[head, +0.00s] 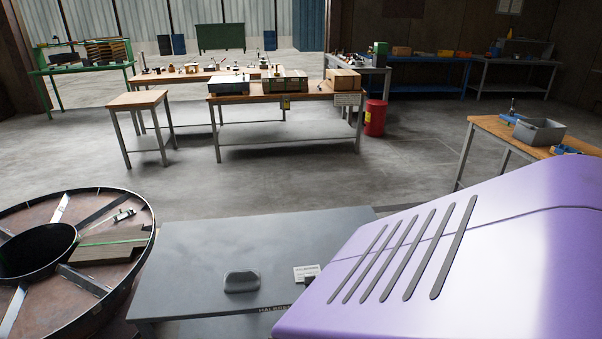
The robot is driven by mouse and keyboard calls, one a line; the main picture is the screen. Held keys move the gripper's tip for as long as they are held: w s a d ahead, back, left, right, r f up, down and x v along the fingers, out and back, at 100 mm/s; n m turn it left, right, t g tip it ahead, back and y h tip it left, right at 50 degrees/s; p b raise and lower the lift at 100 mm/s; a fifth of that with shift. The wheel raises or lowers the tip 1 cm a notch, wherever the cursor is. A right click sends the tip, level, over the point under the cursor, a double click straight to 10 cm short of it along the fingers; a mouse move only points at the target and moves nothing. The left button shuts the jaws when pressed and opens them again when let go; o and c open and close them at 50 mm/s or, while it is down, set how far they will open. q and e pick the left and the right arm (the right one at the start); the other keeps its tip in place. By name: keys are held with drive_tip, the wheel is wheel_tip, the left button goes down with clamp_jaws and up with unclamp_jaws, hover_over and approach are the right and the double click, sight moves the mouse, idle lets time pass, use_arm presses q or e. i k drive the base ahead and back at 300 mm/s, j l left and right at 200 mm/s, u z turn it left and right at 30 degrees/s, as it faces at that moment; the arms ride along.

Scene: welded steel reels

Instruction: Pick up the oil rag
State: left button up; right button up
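I cannot make out an oil rag for certain in the head view. A small dark grey rounded item (241,281) sits on the grey flat top (200,245) in the near middle; I cannot tell whether it is a handle, a block or cloth. A small white label or card lies to its right beside a small dark item. Neither of my grippers is in view.
A large steel reel (140,203) is at near left, with a wooden block (110,247) on it. A purple slotted cover (480,240) fills the near right. Wooden-topped benches (270,99) and a red bin (375,118) stand beyond open concrete floor (300,180).

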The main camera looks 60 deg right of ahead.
sight(248, 280)
drive_tip(key=z, duration=1.45)
